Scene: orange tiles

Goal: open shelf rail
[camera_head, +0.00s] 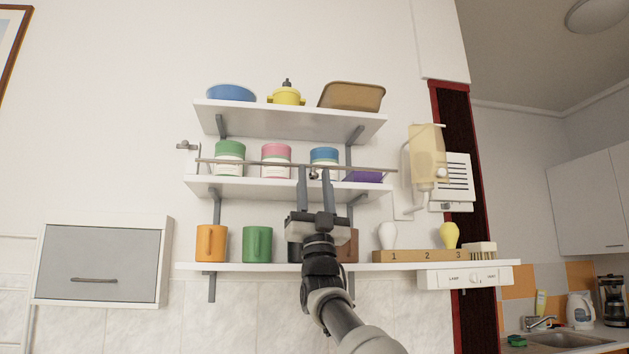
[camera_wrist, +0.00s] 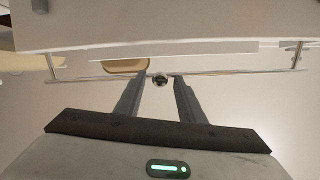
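The shelf rail (camera_head: 245,163) is a thin metal bar across the front of the middle shelf (camera_head: 235,186), in front of several canisters. It also shows in the wrist view (camera_wrist: 105,75) as a thin bar running side to side. A small round knob (camera_wrist: 160,79) sits at the rail's middle. My gripper (camera_head: 314,172) is at the rail, its two fingers apart and pointing up, one on each side of the knob. In the wrist view my gripper (camera_wrist: 159,77) shows small gaps between fingertips and knob. Whether the fingers touch the rail I cannot tell.
Canisters with green (camera_head: 230,148), pink (camera_head: 276,150) and blue (camera_head: 324,154) lids stand behind the rail. Mugs, including an orange one (camera_head: 211,243), and a numbered wooden block (camera_head: 420,256) stand on the bottom shelf below. A dispenser (camera_head: 427,155) hangs at the right.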

